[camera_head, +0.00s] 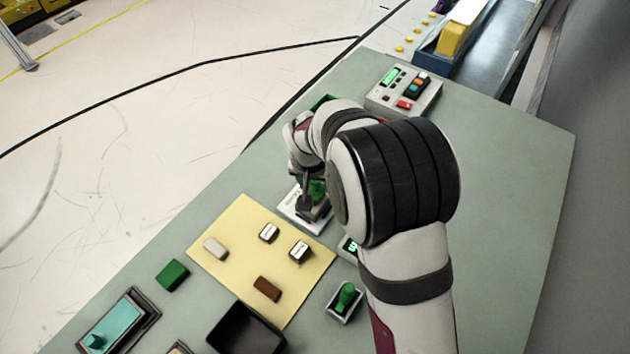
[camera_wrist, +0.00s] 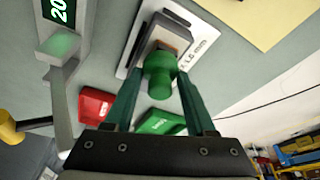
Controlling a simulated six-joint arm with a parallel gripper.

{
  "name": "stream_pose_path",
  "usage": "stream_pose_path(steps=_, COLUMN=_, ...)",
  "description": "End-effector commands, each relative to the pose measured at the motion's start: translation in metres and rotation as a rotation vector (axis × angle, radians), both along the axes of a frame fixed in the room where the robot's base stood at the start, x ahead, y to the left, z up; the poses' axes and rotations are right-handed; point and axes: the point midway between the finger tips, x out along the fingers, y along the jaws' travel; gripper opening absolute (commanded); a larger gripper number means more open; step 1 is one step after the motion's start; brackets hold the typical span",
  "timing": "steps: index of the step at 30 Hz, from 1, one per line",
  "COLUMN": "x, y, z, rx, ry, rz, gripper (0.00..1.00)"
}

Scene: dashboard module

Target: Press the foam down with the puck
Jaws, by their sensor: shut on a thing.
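The green puck (camera_wrist: 160,75), a round knob-like piece, is between the two fingers of my gripper (camera_wrist: 160,82) in the wrist view. In the head view my gripper (camera_head: 312,188) points down over a white plate (camera_head: 291,211), with a bit of green showing. The plate (camera_wrist: 133,60) also shows in the wrist view, with printing that ends in "mm". A grey-brown block (camera_wrist: 172,38), perhaps the foam, sits on it at the puck's far end. The puck partly hides the block. I cannot tell whether they touch.
A yellow mat (camera_head: 232,228) with several small blocks lies beside the plate. Nearby are a green-handled piece (camera_head: 346,297) in a small tray, a green block (camera_head: 172,275), a black bin (camera_head: 245,330) and a teal box (camera_head: 118,322). A button device (camera_head: 403,92) stands behind the arm.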

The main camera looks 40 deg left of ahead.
Motion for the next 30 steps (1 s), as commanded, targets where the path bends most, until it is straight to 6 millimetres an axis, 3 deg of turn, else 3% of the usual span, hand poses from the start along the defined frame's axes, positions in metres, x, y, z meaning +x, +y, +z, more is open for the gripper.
stream_pose_path(steps=11, x=0.000, y=0.000, z=0.003, rx=0.000, ry=0.000, rz=0.000, gripper=0.11)
stream_pose_path(steps=30, x=0.000, y=0.000, z=0.069, rx=0.000, ry=0.000, rz=-0.001, gripper=0.11)
